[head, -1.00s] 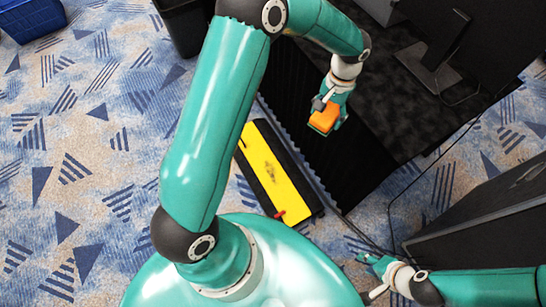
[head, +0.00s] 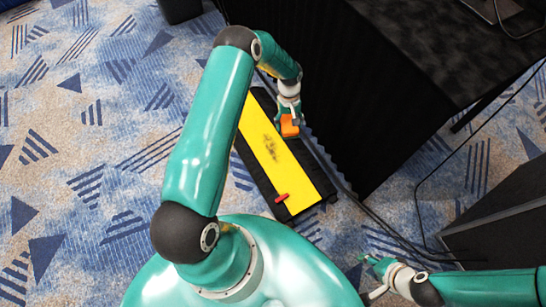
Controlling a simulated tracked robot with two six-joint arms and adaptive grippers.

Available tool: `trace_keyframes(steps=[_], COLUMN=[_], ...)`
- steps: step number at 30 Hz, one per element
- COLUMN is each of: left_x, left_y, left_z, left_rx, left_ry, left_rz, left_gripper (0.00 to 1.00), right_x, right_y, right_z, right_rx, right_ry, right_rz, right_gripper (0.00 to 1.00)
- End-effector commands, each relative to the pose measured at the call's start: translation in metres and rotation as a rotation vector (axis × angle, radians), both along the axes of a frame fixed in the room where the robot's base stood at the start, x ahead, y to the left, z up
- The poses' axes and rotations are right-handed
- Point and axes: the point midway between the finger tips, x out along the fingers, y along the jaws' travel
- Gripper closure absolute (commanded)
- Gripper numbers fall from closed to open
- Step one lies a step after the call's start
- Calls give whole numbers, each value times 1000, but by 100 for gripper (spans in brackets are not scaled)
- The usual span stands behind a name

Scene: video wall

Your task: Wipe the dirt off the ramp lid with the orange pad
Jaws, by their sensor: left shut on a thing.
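The ramp lid (head: 285,171) is a long yellow panel on a black ramp (head: 317,186) lying on the carpet in the head view. A dark dirt smudge (head: 271,147) shows on the lid's upper half. A red tab (head: 282,198) sits near its lower end. My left gripper (head: 289,118) is shut on the orange pad (head: 290,128), at the ramp's right edge beside the smudge. I cannot tell whether the pad touches the ramp. My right gripper (head: 370,274) is at the lower right, away from the ramp, with its fingers apart and nothing seen between them.
A table with a black cloth (head: 345,95) stands just right of the ramp. Dark cables (head: 345,193) run along the floor beside it. A dark case (head: 500,225) stands at the right. Patterned carpet (head: 90,130) to the left is open.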

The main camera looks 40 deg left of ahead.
Motion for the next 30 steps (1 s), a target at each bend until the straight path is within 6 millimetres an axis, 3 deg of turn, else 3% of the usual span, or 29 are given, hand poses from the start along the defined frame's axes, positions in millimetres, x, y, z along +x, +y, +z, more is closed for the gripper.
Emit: trace_keyframes(steps=[1, 3, 9, 12, 16, 30], left_x=[-4, -9, -23, -29, -33, -35], left_y=[8, 17, 40, 48, 54, 56], left_z=[-47, -84, -173, -201, -221, -253], left_rx=[0, 0, 3, 5, 7, 8], left_ry=[4, 5, 7, 7, 7, 8], left_rz=[43, 104, 259, 313, 356, 372], left_gripper=[61, 61, 61, 61, 61, 61], right_x=[0, 0, 0, 0, 0, 0], right_y=[0, 0, 0, 0, 0, 0], right_z=[-35, -58, -112, -129, -140, -160], right_rx=[0, 0, 0, 0, 0, 0], right_ry=[0, 0, 0, 0, 0, 0], right_rz=[0, 0, 0, 0, 0, 0], right_gripper=[63, 63, 63, 63, 63, 63])
